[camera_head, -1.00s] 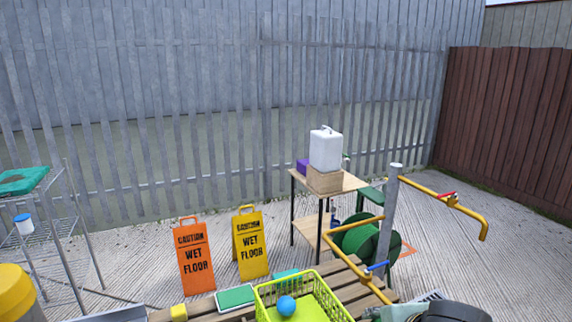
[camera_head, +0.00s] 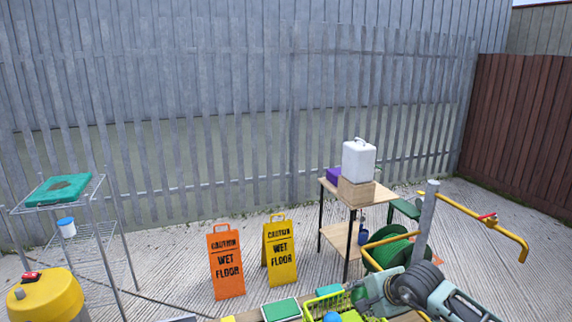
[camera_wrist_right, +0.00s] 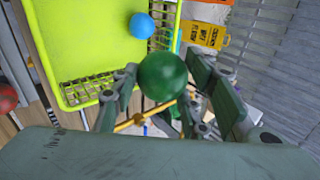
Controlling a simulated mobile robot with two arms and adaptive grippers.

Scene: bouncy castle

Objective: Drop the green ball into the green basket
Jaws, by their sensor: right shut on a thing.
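The green ball (camera_wrist_right: 162,77) is dark green and sits between the fingers of my right gripper (camera_wrist_right: 163,90) in the right wrist view. The gripper is shut on it. The basket's rim (camera_head: 316,302) is cut off at the bottom of the head view. My left gripper is not in view.
A blue ball (camera_wrist_right: 141,26) lies in the basket. Two wet-floor signs, orange (camera_head: 226,262) and yellow (camera_head: 280,252), stand behind. A post with yellow pipes (camera_head: 426,220) rises close to my right arm. A small table (camera_head: 382,194) holds a white canister (camera_head: 358,160).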

